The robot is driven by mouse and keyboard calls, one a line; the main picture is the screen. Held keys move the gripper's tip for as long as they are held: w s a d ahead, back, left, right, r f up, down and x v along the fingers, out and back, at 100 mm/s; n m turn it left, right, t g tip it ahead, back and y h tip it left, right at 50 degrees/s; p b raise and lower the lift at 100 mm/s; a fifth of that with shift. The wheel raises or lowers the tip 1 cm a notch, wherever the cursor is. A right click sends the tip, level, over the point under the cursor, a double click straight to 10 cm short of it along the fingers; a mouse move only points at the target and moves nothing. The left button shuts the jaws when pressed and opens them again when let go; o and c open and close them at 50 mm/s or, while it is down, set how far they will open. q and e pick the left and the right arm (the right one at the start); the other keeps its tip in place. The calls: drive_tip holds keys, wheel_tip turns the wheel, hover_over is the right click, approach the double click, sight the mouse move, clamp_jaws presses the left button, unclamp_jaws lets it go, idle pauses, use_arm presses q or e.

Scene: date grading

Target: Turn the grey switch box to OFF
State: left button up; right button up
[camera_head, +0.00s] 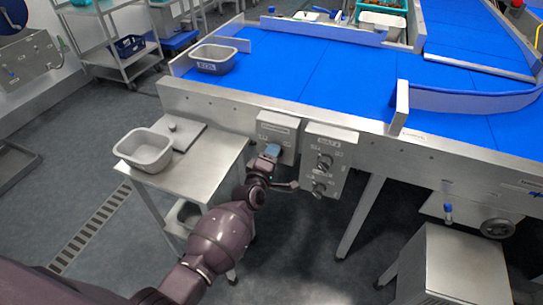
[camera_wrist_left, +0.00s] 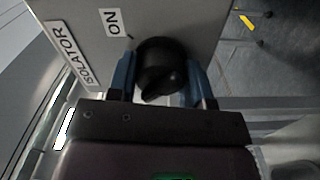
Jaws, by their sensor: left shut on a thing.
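The grey switch box (camera_head: 278,128) is mounted on the side of the conveyor's metal frame. In the left wrist view the box face (camera_wrist_left: 88,50) carries the labels "ISOLATOR" and "ON". A black rotary knob (camera_wrist_left: 158,68) stands out from it, and the ON label (camera_wrist_left: 113,22) is up and left of the knob. My left gripper (camera_head: 272,151) is at the front of the box. Its blue fingers (camera_wrist_left: 158,82) are on both sides of the knob, shut on it. The knob's ridge slants towards lower left; no OFF label is visible. My right gripper is not in view.
A second grey box (camera_head: 325,160) with knobs sits just right of the switch box. A steel side table (camera_head: 205,165) with a grey tub (camera_head: 145,150) stands to the left. Above is the blue conveyor belt (camera_head: 310,75) with another grey tub (camera_head: 213,59).

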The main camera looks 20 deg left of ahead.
use_arm(q)
drive_tip(key=o, duration=0.9)
drive_tip(key=shift+s, duration=0.65)
drive_tip(key=s, duration=0.4)
drive_tip(key=s+p, duration=0.1)
drive_tip(key=s, duration=0.4)
drive_tip(key=shift+s+a+p, duration=0.2)
drive_tip(key=shift+s+p, duration=0.05)
drive_tip(key=shift+p, duration=0.05)
